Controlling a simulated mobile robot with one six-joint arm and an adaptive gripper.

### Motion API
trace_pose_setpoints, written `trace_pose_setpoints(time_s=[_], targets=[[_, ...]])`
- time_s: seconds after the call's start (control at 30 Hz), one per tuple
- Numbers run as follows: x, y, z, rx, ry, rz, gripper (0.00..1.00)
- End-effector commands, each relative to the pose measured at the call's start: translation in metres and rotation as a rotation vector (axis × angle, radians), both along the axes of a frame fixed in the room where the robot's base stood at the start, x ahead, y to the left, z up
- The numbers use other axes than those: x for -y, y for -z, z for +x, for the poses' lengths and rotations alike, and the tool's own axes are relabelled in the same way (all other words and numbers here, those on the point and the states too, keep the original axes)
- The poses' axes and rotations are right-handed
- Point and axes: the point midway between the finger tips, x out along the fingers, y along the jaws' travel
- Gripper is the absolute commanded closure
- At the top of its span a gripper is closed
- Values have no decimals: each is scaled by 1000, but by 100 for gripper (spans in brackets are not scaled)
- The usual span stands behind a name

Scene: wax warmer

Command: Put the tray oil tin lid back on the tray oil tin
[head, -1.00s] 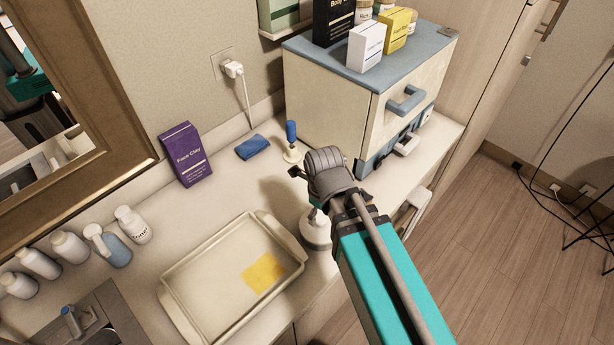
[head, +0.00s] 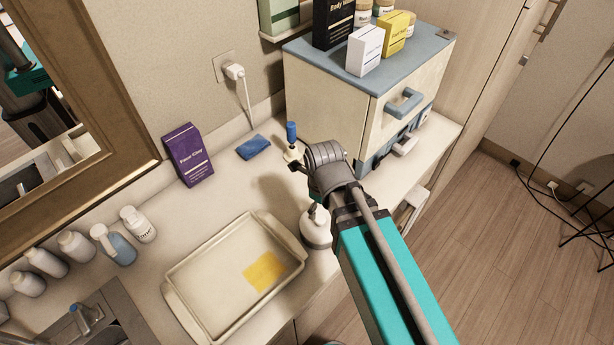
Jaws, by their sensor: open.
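A small white round piece with an upright blue handle (head: 291,133) stands on the counter near the cabinet. It may be the tin lid; I cannot tell for sure. A white round container (head: 316,231) with a narrower top stands at the right end of the tray; it may be the oil tin, and my arm partly covers its right side. My gripper (head: 297,164) is open beside the white base of the blue-handled piece, its fingers mostly hidden by its own body. I cannot tell whether it touches that base.
A cream tray (head: 195,255) with a yellow patch lies on the counter. A cream cabinet (head: 325,95) stands close right of the gripper. Several bottles (head: 138,225) stand at left.

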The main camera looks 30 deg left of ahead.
Motion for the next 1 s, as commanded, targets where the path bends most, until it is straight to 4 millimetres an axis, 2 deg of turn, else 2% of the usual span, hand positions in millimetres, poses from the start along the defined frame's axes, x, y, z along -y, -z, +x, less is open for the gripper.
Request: trace_pose_setpoints(time_s=[0.6,1.0], targets=[[0,-19,0,0,0,0,14],[0,-21,0,0,0,0,14]])
